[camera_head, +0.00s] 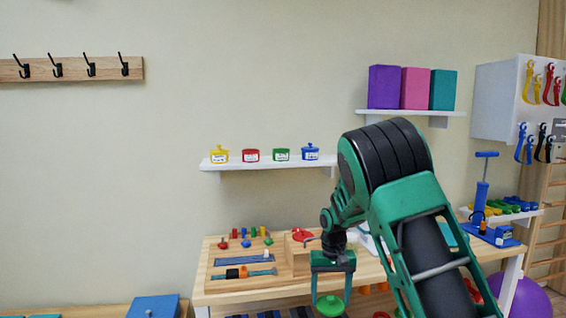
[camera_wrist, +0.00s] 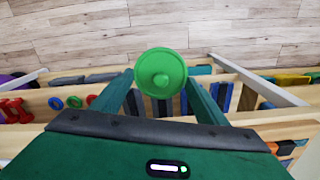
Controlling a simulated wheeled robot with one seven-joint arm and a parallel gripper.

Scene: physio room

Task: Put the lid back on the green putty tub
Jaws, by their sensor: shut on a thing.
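The green putty tub (camera_head: 281,154) stands on the white wall shelf, between a red tub and a blue tub. No lid shows on it. My gripper (camera_head: 331,300) is shut on a round green lid (camera_head: 330,304) in front of the wooden table, low and to the right of the tub. In the wrist view the green lid (camera_wrist: 161,73) sits between the tips of my fingers, its round knob facing the camera. The tub is not in the wrist view.
The white wall shelf (camera_head: 240,164) also holds a yellow tub (camera_head: 219,155), a red tub (camera_head: 250,155) and a blue tub (camera_head: 311,153). The wooden table (camera_head: 215,298) below carries pegs and trays. The wall above the shelf is clear.

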